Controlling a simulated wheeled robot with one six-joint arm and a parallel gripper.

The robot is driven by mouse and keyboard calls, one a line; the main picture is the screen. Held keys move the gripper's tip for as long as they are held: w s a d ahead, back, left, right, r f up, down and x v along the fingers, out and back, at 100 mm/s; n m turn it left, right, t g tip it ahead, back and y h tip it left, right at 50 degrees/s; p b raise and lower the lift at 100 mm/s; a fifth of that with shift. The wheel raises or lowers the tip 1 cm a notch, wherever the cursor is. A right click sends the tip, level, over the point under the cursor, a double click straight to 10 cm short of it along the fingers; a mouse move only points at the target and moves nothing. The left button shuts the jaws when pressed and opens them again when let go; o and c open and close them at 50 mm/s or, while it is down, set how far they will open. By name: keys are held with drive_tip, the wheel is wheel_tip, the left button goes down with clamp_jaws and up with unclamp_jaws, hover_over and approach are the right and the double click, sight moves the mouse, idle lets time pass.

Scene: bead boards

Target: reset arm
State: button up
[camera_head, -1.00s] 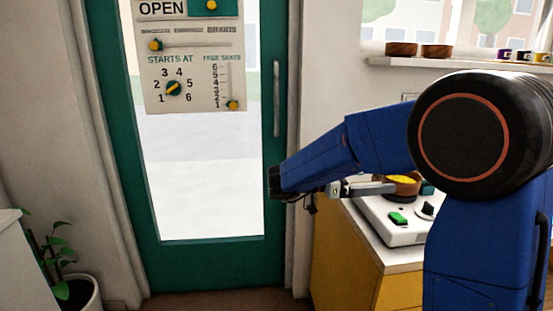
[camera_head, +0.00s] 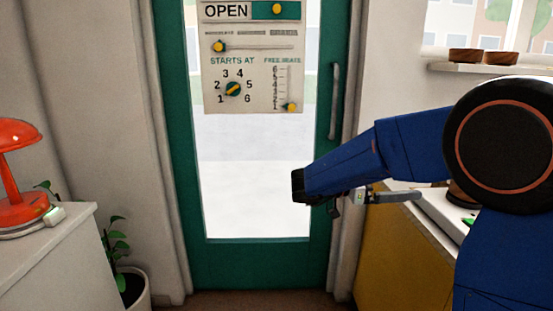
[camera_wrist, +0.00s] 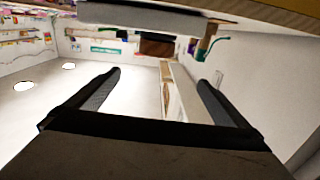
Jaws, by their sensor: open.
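My blue arm (camera_head: 375,155) is bent, with its elbow at the right of the head view and its forearm reaching left across the door's right edge. My gripper (camera_head: 392,197) shows small and side-on under the forearm, near the counter. In the wrist view my gripper (camera_wrist: 159,76) has its two dark fingers well apart, with nothing held between them. The wrist picture looks tipped over, with round ceiling lights (camera_wrist: 69,66) low at the left.
A green-framed glass door (camera_head: 258,252) with an OPEN sign board (camera_head: 253,60) stands ahead. A red lamp (camera_head: 22,170) sits on a white cabinet (camera_head: 50,260) at left, beside a potted plant (camera_head: 130,280).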

drive_tip(key=w+d+r+n+t+y, duration=0.2)
drive_tip(key=w+r+n+t+y, duration=0.15)
drive_tip(key=w+t, duration=0.35)
drive_tip(key=s+a+r+n+t+y, duration=0.1)
drive_tip(key=a+r+n+t+y, duration=0.3)
drive_tip(key=a+n+t+y, duration=0.5)
drive_tip(key=s+a+f+n+g+y, duration=0.2)
drive_tip(key=s+f+g+y, duration=0.15)
drive_tip(key=s+f, duration=0.4)
drive_tip(key=s+a+f+n+g+y, duration=0.1)
drive_tip(key=s+f+n+g+y, duration=0.3)
drive_tip(key=s, duration=0.7)
drive_tip(key=s+d+f+g+h, duration=0.1)
drive_tip(key=s+d+f+g, duration=0.1)
drive_tip(key=s+f, duration=0.3)
drive_tip(key=s+d+f+m+g+h, duration=0.1)
drive_tip(key=s+d+f+g, duration=0.2)
drive_tip(key=s, duration=1)
wheel_tip(320, 180, down, 3)
drive_tip(key=shift+d+f, duration=0.2)
drive_tip(key=shift+d, duration=0.45)
